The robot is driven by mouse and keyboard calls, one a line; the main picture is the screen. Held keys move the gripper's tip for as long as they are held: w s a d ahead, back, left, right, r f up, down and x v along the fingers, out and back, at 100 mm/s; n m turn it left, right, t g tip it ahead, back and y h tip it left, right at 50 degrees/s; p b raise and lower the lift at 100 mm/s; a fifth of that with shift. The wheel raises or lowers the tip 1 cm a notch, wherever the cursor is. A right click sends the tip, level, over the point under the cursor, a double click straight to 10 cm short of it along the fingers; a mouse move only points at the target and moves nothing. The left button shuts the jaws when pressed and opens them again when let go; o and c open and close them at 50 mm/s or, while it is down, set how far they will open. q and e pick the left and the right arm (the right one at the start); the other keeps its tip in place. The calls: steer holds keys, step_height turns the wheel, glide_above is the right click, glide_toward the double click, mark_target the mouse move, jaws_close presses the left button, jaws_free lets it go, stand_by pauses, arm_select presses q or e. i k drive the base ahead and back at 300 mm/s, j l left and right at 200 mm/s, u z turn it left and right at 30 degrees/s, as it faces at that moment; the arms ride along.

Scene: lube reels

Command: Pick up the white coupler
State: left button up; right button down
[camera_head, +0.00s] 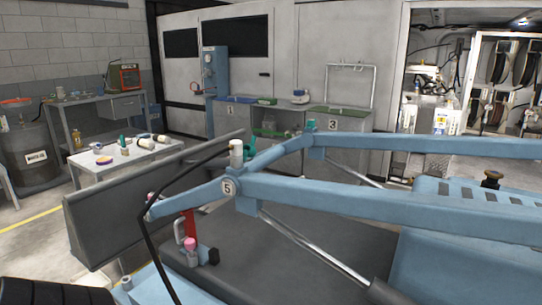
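A small white cylindrical piece (236,148) stands upright on top of the blue arm beside the round "5" plate. White cylindrical pieces (146,143) also lie on the light table at the left. I cannot tell from this view which of these is the white coupler. Neither of my grippers shows in the head view.
Long blue machine arms (360,200) cross the middle and right, with a dark sloped panel (150,205) in front of the table (110,170). Grey workbenches (340,122) stand behind. Floor (30,225) is open at the left.

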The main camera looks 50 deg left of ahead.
mark_target(235, 147)
steer(key=u, duration=1.85)
steer(key=i+j, duration=0.1)
steer(key=j, duration=0.25)
steer(key=i+j, duration=0.1)
steer(key=j, duration=0.25)
steer(key=i+j, duration=0.1)
steer(key=j, duration=0.25)
steer(key=i+j, duration=0.1)
steer(key=j, duration=0.25)
steer(key=j+z, duration=0.2)
steer(key=z, duration=0.15)
steer(key=j+z, duration=0.3)
steer(key=i+l, duration=0.05)
